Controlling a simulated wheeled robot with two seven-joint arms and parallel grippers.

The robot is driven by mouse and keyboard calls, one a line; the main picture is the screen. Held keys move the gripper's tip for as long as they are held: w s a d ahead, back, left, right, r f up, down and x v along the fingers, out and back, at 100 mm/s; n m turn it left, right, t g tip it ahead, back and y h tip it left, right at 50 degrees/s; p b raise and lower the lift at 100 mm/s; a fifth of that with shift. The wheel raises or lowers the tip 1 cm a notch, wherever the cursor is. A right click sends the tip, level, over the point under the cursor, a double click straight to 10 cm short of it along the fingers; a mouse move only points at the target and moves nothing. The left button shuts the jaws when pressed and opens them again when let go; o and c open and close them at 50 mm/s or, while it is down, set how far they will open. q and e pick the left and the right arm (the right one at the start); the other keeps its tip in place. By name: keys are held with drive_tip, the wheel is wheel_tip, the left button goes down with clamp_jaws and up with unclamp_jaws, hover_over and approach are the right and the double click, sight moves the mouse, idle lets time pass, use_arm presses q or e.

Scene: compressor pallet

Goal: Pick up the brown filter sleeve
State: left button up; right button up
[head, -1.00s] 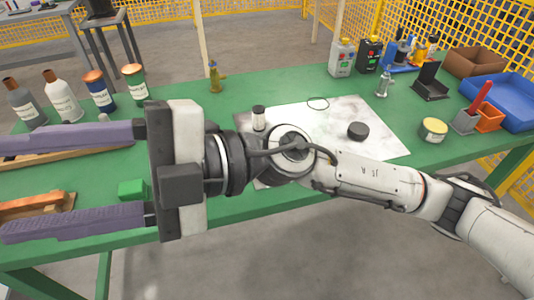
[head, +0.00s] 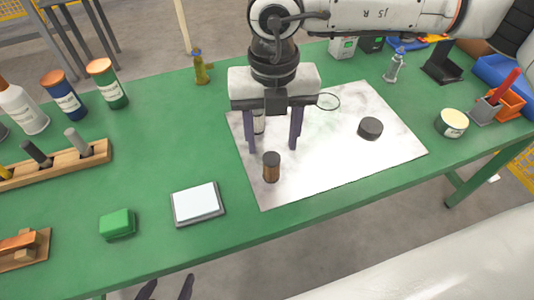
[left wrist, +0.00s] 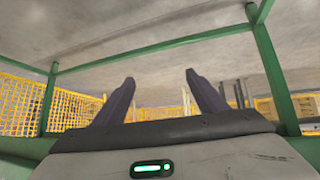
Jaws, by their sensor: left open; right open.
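The brown filter sleeve (head: 271,172) stands upright with a dark top on the white, smudged mat (head: 335,172), near its front left edge. My right gripper (head: 271,149) is open and points down over the mat. Its two fingers show to the left and right just behind and above the sleeve in the head view; I cannot tell the exact gap. My left gripper (head: 166,290) is low at the bottom edge of the head view, in front of the table. In the left wrist view its fingers (left wrist: 160,95) are apart with nothing between them.
A black puck (head: 370,128) and a thin ring (head: 328,102) lie on the mat. A small bottle (head: 259,122) is partly hidden behind a right finger. A white-topped scale (head: 197,203) and green block (head: 117,224) lie left of the mat. Green table (head: 155,170) shows between.

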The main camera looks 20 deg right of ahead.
sight(272, 158)
drive_tip(key=shift+s+f, duration=0.15)
drive_tip(key=shift+f, duration=0.4)
drive_tip(key=shift+s+f, duration=0.15)
drive_tip(key=shift+f, duration=0.7)
wheel_tip(272, 158, down, 4)
drive_tip(key=shift+f+p, duration=0.15)
drive_tip(key=shift+p, duration=0.4)
drive_tip(key=shift+w+f, duration=0.1)
drive_tip(key=shift+f, duration=0.35)
drive_tip(key=c, duration=1.1)
use_arm(q)
drive_tip(key=shift+s+a, duration=0.1)
drive_tip(key=shift+s, duration=0.75)
